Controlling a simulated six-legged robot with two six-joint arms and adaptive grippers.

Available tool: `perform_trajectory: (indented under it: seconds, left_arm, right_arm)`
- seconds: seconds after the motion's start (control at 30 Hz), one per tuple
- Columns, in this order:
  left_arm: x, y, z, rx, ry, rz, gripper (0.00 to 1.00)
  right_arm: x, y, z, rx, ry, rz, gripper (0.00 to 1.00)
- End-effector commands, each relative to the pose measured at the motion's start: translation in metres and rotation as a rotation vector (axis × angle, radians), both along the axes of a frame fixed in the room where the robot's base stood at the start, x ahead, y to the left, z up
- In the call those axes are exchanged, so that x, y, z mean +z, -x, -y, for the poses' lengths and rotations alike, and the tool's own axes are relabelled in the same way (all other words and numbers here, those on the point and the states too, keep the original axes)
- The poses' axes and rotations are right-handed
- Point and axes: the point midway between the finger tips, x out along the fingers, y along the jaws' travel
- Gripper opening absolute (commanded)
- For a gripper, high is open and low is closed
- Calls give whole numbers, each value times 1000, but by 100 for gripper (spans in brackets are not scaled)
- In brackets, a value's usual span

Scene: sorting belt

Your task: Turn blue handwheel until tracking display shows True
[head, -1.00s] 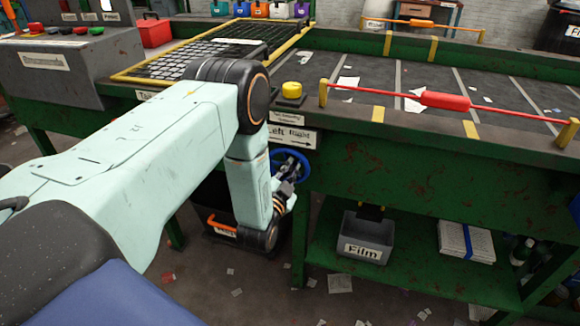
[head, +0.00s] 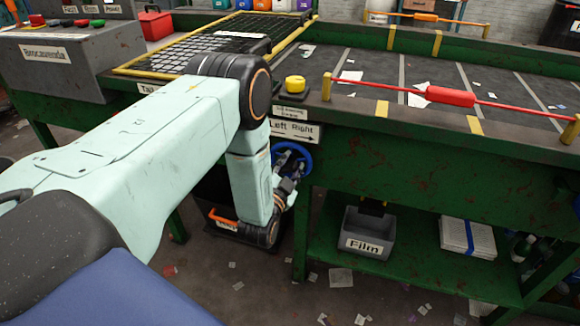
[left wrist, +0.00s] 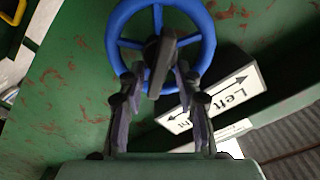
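The blue handwheel (head: 306,158) is mounted on the green side of the belt, under a "Left Right" arrow sign (head: 294,130). In the left wrist view the blue rim (left wrist: 113,43) fills the top middle, with a dark handle (left wrist: 160,65) at its centre. My left gripper (head: 288,186) is at the wheel, partly hidden by its own arm. In the wrist view its fingers (left wrist: 158,88) are apart, on either side of the dark handle's lower end; firm contact is not clear. A small label (head: 290,112) above the sign is unreadable. My right gripper is out of view.
A yellow button (head: 295,84) sits on the belt's edge above the wheel. A red pull bar (head: 450,96) runs along the belt to the right. A grey "Film" bin (head: 367,233) stands on the shelf below. Paper scraps lie on the floor.

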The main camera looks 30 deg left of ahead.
Motion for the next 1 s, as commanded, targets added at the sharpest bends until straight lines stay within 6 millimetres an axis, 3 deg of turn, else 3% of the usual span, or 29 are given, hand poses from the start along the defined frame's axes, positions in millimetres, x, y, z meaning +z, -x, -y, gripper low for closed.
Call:
perform_trajectory:
  seconds: [0.17, 0.63, 0.8, 1.0]
  left_arm:
    - [0, 12, 4, -2, 0, 0, 34]
    - [-1, 98, 23, 0, 2, -6, 34]
    - [-1, 113, 26, 0, 2, -5, 34]
    - [-1, 117, 27, 0, 2, -3, 34]
  right_arm:
    - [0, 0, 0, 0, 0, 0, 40]
    - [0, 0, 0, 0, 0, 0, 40]
    - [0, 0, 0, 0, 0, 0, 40]
    - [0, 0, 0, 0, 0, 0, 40]
